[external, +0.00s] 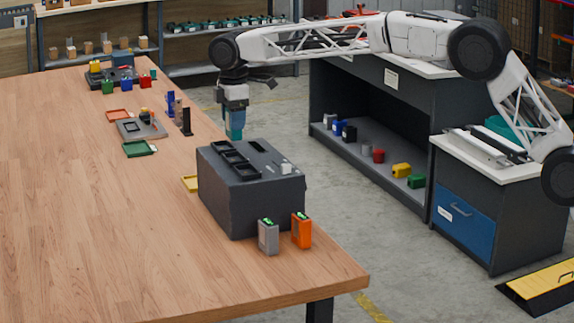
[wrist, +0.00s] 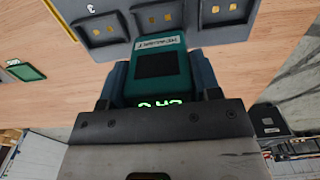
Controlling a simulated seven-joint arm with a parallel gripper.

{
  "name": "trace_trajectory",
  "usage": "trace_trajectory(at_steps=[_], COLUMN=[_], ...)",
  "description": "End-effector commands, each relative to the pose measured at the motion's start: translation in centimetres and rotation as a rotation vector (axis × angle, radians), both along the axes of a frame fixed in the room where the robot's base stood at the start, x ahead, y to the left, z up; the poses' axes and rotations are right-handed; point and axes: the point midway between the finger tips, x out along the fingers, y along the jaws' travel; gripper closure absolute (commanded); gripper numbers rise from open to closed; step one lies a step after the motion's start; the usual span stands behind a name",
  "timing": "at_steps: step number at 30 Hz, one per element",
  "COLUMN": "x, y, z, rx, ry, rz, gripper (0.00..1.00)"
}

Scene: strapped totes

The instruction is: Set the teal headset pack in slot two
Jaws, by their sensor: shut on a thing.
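My gripper (external: 235,120) is shut on the teal headset pack (external: 236,131) and holds it upright above the far end of the dark slotted block (external: 262,195). In the wrist view the teal pack (wrist: 158,66) sits between both fingers, with a white label and a green lit display. The block's slots show beyond it in that view: a left slot (wrist: 103,27) marked 3, a middle slot (wrist: 158,15) and a right slot (wrist: 220,8), all empty with gold contacts. The pack lines up roughly with the middle slot and hides its near edge. The pack appears clear of the block.
A grey pack (external: 268,237) and an orange pack (external: 301,231) stand in front of the block. Upright dark holders (external: 185,121) and a green tray (external: 139,148) are farther back. The table's left side is clear.

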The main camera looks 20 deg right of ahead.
Motion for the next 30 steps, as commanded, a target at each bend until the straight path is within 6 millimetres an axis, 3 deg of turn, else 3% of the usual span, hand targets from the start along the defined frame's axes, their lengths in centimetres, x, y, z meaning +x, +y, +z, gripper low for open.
trace_trajectory(at_steps=[15,30], x=[0.0,0.0], y=[0.0,0.0], z=[-2.7,-2.9], rx=[0.000,0.000], ry=[0.000,0.000], rz=[0.000,0.000], gripper=[0.71,0.71])
